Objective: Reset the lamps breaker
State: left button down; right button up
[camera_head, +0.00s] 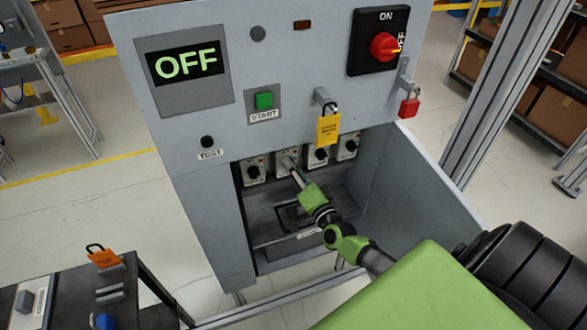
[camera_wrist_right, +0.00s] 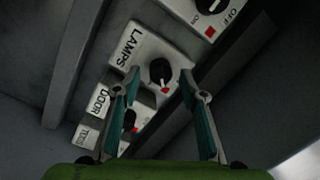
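The lamps breaker (camera_wrist_right: 145,50) is a pale block labelled LAMPS with a black rotary knob (camera_wrist_right: 162,72) and a red mark by the knob. My right gripper (camera_wrist_right: 160,73) is open, with one fingertip on each side of that knob; I cannot tell whether they touch it. In the head view my right gripper (camera_head: 292,166) reaches into the panel's lower opening, at the second breaker from the left (camera_head: 282,157), partly covering it. My left gripper is not in view.
The grey panel (camera_head: 215,115) has an OFF display (camera_head: 186,63), green START button (camera_head: 264,100), red rotary switch (camera_head: 383,46), and yellow (camera_head: 328,128) and red (camera_head: 409,107) padlocks above the opening. Neighbouring breakers, including DOOR (camera_wrist_right: 103,101), sit close by. A dark table stands lower left with an orange padlock (camera_head: 103,258).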

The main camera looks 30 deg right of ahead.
jog(key=shift+w, duration=0.15)
grip_shut()
jog(key=shift+r, duration=0.1)
jog(key=shift+a+r+n+g+p, duration=0.1)
jog(key=shift+n+g+p, duration=0.3)
jog(key=shift+n+p, duration=3.4)
jog(key=shift+n+b, duration=0.45)
jog(key=shift+n, duration=0.15)
